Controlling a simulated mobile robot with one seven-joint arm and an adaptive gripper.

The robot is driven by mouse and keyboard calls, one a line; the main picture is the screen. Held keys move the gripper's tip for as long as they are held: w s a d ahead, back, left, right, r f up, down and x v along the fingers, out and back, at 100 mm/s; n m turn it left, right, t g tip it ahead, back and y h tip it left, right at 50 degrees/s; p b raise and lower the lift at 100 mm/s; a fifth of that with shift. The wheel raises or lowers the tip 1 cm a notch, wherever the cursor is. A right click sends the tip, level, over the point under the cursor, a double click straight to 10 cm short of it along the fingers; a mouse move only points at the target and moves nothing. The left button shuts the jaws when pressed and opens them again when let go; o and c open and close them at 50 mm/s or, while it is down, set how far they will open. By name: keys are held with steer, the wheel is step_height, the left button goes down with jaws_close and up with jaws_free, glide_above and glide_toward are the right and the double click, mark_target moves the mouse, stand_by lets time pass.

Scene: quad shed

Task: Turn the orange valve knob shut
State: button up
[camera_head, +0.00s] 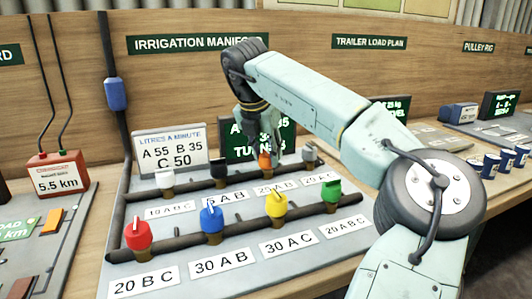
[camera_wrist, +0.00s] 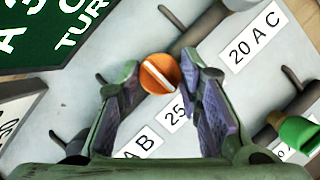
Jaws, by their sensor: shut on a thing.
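The orange valve knob (camera_head: 265,162) is in the back row of the irrigation manifold, above a label that seems to read 25 A B. In the wrist view the orange knob (camera_wrist: 160,73) is round, with a white stripe running diagonally from upper left to lower right. My gripper (camera_head: 261,141) comes down on the knob from above. In the wrist view the two finger pads of my gripper (camera_wrist: 160,82) stand on either side of the knob, shut on it at their tips. The knob's underside and stem are hidden.
The front row holds red (camera_head: 138,234), blue (camera_head: 211,217), yellow (camera_head: 276,204) and green (camera_head: 332,191) knobs. Other back-row knobs stand near my gripper. A white sign (camera_head: 170,150) reads A 55, B 35, C 50; a green sign (camera_head: 236,140) stands behind, partly hidden.

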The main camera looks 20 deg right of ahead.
stand_by(0.3)
steer(key=o, duration=1.1)
steer(key=v, duration=1.2)
steer(key=shift+w, duration=0.1)
